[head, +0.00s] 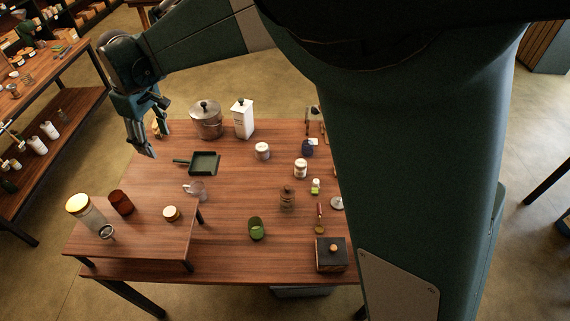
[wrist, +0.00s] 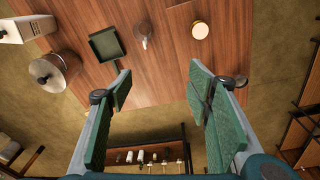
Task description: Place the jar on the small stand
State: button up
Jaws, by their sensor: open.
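My gripper (head: 150,148) is open and empty, above the table's far left edge; its fingers also show spread in the wrist view (wrist: 160,72). Two whitish jars stand on the main table: one (head: 262,151) behind the middle and one (head: 301,168) to its right. I cannot tell which jar is meant. A low raised wooden stand (head: 140,240) is at the front left. On it are a small round jar with a pale lid (head: 171,213), a tall glass jar with a glowing top (head: 84,211), a red-brown glass (head: 121,202) and a strainer (head: 107,232).
A green cup (head: 256,228) and dark box (head: 331,254) are in front. My arm hides the table's right side.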

jog(key=s+d+r+m+t, duration=0.1)
jog(key=d+r+m, duration=0.15)
jog(key=d, duration=0.95)
jog(key=d+r+m+t, duration=0.15)
jog(key=d+r, duration=0.25)
jog(key=d, duration=0.8)
jog(key=s+d+r+m, duration=0.1)
jog(key=d+r+m, duration=0.25)
jog(key=d, duration=0.75)
jog(key=s+d+f+m+t, duration=0.1)
jog(key=s+d+f+m, duration=0.1)
jog(key=s+d, duration=0.3)
jog(key=s+d+f+m+t, duration=0.1)
jog(key=s+d, duration=0.5)
jog(key=d, duration=0.6)
jog(key=s+d+f+m+t+h, duration=0.1)
jog(key=s+d+m, duration=0.3)
jog(key=d, duration=0.5)
jog(key=shift+s+d+f+t, duration=0.35)
jog(key=shift+s+f, duration=0.55)
jog(key=shift+s, duration=0.3)
